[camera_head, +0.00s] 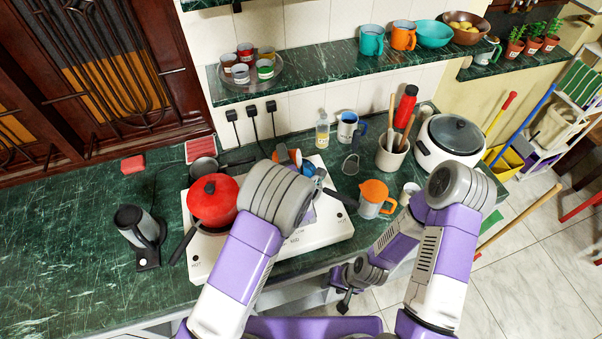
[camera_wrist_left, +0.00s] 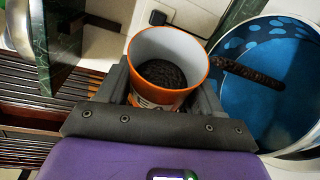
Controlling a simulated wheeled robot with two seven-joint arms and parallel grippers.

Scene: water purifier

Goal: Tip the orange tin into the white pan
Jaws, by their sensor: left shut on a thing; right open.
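The orange tin (camera_wrist_left: 160,95) is between the fingers of my left gripper (camera_wrist_left: 162,88), which is shut on it. Dark grainy contents show inside its mouth. A dark grainy strip (camera_wrist_left: 250,74) runs from beside the tin's lip across the blue inside of the white-rimmed pan (camera_wrist_left: 302,110); it looks like pouring contents. In the head view the tin (camera_head: 287,156) shows above my left wrist, close to the pan (camera_head: 310,171), which is mostly hidden on the white hob. My right gripper (camera_head: 344,287) is open and empty, low in front of the counter.
A red pot (camera_head: 213,202) stands on the hob (camera_head: 320,232) left of my left wrist. An orange mug (camera_head: 373,198), a utensil crock (camera_head: 391,155) and a white cooker (camera_head: 448,140) stand to the right. The far-left counter is clear.

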